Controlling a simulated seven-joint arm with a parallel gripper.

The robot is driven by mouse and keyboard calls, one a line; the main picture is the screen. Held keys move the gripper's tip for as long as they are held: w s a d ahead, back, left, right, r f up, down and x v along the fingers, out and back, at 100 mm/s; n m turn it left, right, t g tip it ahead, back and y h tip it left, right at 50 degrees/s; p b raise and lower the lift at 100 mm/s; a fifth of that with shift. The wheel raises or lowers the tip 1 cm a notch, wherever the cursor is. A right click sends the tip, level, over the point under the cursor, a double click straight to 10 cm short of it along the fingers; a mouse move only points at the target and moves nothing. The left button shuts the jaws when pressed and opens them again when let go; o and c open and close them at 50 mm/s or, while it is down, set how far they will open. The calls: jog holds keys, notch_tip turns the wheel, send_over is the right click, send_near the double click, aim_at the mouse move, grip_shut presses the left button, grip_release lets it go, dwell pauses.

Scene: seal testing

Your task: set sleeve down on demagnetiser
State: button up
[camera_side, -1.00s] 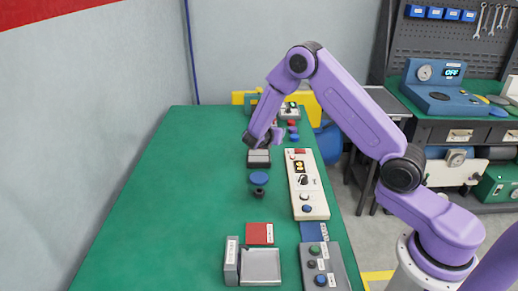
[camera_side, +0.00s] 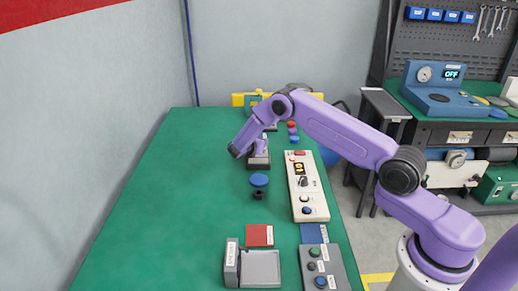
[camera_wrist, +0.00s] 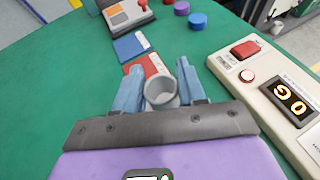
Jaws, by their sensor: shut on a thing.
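A grey, round, hollow sleeve (camera_wrist: 161,93) sits upright between the two blue fingers of my gripper (camera_wrist: 160,80) in the wrist view. The gripper is shut on it.
A cream control box (camera_side: 307,186) stands right of the block; its red switch (camera_wrist: 245,49) shows close by. Red (camera_wrist: 148,64) and blue (camera_wrist: 131,46) cards lie beyond the sleeve. The left of the green table is clear.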

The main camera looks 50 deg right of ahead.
aim_at(259, 157)
jog(key=shift+f, duration=1.35)
jog(key=shift+f, duration=0.1)
jog(key=o, duration=1.1)
jog(key=v, duration=1.2)
jog(key=shift+s+a, duration=0.1)
jog(key=shift+a, duration=0.05)
